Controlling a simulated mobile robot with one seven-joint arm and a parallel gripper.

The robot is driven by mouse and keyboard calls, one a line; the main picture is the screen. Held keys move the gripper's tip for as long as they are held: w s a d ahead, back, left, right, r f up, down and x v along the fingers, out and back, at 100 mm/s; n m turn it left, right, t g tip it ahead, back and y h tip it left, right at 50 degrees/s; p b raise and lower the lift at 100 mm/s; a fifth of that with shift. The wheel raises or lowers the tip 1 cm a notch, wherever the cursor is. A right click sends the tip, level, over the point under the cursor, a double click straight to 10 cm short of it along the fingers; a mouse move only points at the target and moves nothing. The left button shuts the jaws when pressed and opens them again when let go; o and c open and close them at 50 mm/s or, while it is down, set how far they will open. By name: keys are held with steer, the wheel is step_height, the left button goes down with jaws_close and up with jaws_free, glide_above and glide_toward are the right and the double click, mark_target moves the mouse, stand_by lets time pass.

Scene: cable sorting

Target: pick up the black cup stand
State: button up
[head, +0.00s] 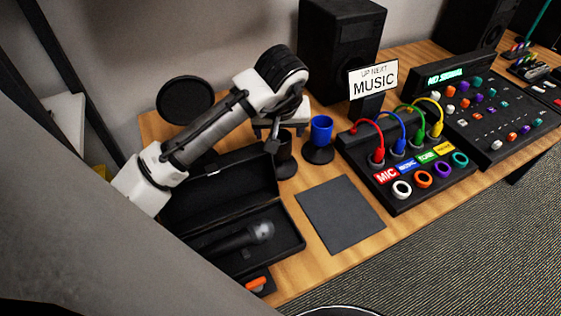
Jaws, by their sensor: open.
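A black cup stand (285,167) with a round base and a dark cup stands on the wooden table, just left of a second stand with a blue cup (321,129). My gripper (284,138) is over the black cup stand, pointing down, with its jaws open. One dark fingertip shows at the stand's upper left. The gripper hides part of the cup's top, and I cannot tell whether the fingers touch it.
An open black case (292,246) with a microphone (240,240) lies in front. A dark grey mat (340,215) lies to its right. The cable box (410,165), a "MUSIC" sign (374,80), a mixer (495,110) and a speaker (340,45) stand right and behind.

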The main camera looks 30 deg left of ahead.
mark_target(280, 152)
steer(key=x, duration=0.5)
steer(key=shift+d+f, duration=0.1)
steer(key=shift+d, duration=0.15)
steer(key=shift+c, duration=0.3)
jaws_close()
